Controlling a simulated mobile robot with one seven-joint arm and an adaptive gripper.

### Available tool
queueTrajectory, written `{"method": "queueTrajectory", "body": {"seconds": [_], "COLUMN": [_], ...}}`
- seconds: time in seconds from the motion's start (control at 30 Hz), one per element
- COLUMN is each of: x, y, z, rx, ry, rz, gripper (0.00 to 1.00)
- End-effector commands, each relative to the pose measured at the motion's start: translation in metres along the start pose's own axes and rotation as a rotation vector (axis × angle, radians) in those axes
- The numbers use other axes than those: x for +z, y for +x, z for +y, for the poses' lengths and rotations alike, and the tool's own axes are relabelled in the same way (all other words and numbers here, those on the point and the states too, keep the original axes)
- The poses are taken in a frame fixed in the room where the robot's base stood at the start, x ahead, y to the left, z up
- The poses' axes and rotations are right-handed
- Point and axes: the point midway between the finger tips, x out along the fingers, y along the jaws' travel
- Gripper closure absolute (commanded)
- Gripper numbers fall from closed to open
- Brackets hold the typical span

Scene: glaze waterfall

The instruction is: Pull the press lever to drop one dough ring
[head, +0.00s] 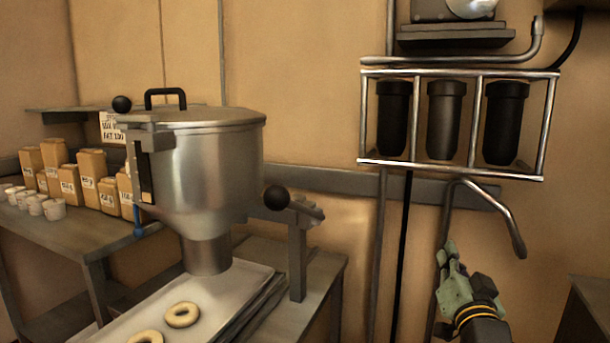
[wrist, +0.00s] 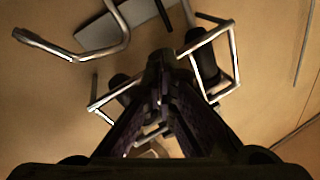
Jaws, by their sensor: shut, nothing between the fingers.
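The dough press is a round steel hopper (head: 200,165) with a lid and black handle, at left of centre in the head view. One black ball knob (head: 277,197) is at its right, beside a grey bracket on a post. Another black ball knob (head: 121,104) is at its upper left. I cannot tell which knob belongs to the press lever. Two pale dough rings (head: 182,314) lie on the tray (head: 240,277) below the spout. My gripper (head: 447,249) is shut and empty at lower right, well apart from the press. Its closed fingers (wrist: 160,62) fill the wrist view's middle.
A metal rack with black canisters (head: 445,120) hangs on the wall above my gripper, with a bent pipe (head: 510,222) below it. Paper bags (head: 68,185) and white cups (head: 53,209) stand on the left table. Open space lies between press and gripper.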

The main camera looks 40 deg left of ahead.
Motion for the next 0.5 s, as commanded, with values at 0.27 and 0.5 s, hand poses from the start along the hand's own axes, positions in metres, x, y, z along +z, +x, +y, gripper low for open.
{"method": "queueTrajectory", "body": {"seconds": [0.27, 0.5], "x": [-0.041, -0.053], "y": [-0.005, -0.035], "z": [-0.139, -0.215], "rx": [-0.465, -0.674], "ry": [0.450, 0.687], "rz": [-0.201, -0.440], "gripper": [1.00, 1.00]}}
